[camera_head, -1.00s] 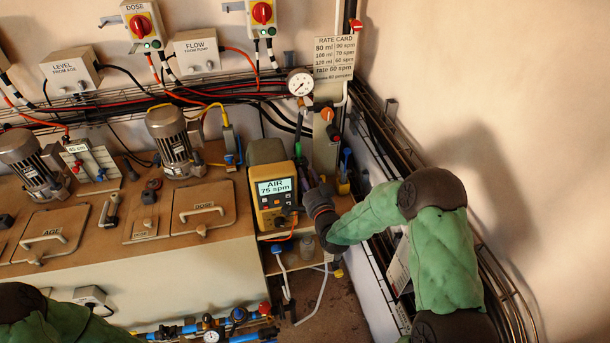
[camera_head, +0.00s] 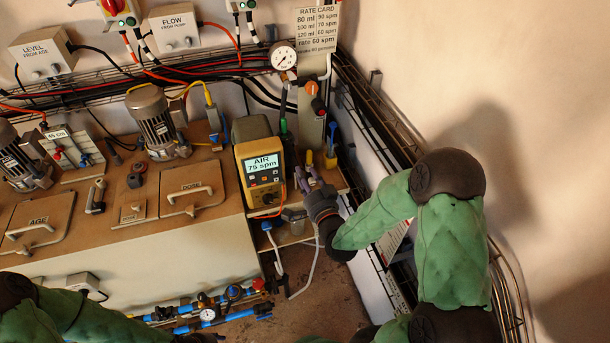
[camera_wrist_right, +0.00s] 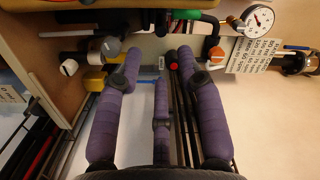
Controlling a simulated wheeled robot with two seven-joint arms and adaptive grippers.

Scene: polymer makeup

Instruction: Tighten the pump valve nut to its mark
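The yellow pump (camera_head: 263,178) with a lit display reading "AIR 75 spm" stands at the right end of the brown bench top. My right gripper (camera_head: 307,178) is just right of the pump, its purple fingers pointing toward the back wall. In the right wrist view its fingers (camera_wrist_right: 155,65) are spread with nothing held between them. A grey round knob or nut (camera_wrist_right: 111,46) lies beyond the left fingertip there; I cannot tell whether this is the valve nut, and I see no mark. My left arm enters at lower left; its fingers are out of sight.
A pressure gauge (camera_head: 283,57) and an orange valve handle (camera_head: 312,88) are on the back panel. The orange handle (camera_wrist_right: 215,54) is beyond the right finger in the wrist view. A white-capped fitting (camera_wrist_right: 68,67) is at left. Wire cable racks (camera_head: 385,120) run along the right wall.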

